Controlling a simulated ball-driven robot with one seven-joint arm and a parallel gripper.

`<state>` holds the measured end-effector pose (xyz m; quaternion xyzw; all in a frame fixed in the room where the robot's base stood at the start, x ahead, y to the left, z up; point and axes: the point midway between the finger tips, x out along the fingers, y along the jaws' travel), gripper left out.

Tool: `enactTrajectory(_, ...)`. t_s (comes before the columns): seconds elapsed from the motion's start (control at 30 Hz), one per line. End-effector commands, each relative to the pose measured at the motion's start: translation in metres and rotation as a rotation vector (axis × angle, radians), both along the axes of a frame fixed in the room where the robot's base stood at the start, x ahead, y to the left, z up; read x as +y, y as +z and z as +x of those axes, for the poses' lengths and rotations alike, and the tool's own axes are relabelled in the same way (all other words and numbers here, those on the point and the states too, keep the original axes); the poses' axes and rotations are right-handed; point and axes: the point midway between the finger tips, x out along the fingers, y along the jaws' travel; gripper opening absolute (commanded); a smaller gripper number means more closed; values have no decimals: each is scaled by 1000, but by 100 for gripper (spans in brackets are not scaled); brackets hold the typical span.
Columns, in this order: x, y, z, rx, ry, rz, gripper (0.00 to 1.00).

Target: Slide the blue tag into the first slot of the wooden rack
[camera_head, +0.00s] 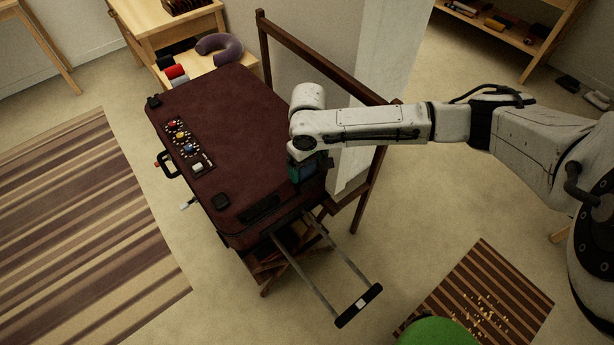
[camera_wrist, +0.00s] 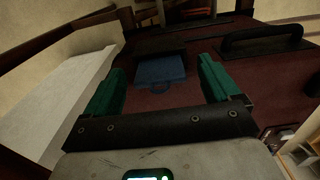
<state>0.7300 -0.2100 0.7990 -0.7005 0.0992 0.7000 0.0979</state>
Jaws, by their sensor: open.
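My gripper (camera_wrist: 162,66) is open and empty, with a finger on each side of the tag; I cannot tell the height gap. In the head view my gripper (camera_head: 300,172) points down over the suitcase's near right end and hides the tag. A dark slotted rack (camera_head: 188,5) stands on the wooden table at the top, cut by the frame edge; it may be the wooden rack.
The suitcase (camera_head: 225,120) rests on a folding stand, its pull handle (camera_head: 358,305) extended toward the front. Combination dials sit on its left side. A dark wooden frame (camera_head: 330,62) stands close behind my arm. A neck pillow (camera_head: 220,46) lies on the table's lower shelf.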

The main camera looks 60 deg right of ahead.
Motion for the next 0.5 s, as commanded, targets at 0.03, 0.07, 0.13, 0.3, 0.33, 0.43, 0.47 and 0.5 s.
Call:
enactTrajectory(0.03, -1, -4, 0, -1, -1, -1, 89)
enactTrajectory(0.07, -1, -5, 0, -1, -1, 0, 89)
enactTrajectory(0.13, 0, -6, 0, -2, 0, -1, 89)
enactTrajectory(0.3, 0, -6, 0, -1, 0, 0, 89)
enactTrajectory(0.33, 0, -6, 0, -1, 0, 0, 86)
enactTrajectory(0.43, 0, -6, 0, -1, 0, 0, 77)
enactTrajectory(0.47, 0, -6, 0, -1, 0, 0, 74)
enactTrajectory(0.5, 0, -6, 0, -1, 0, 0, 70)
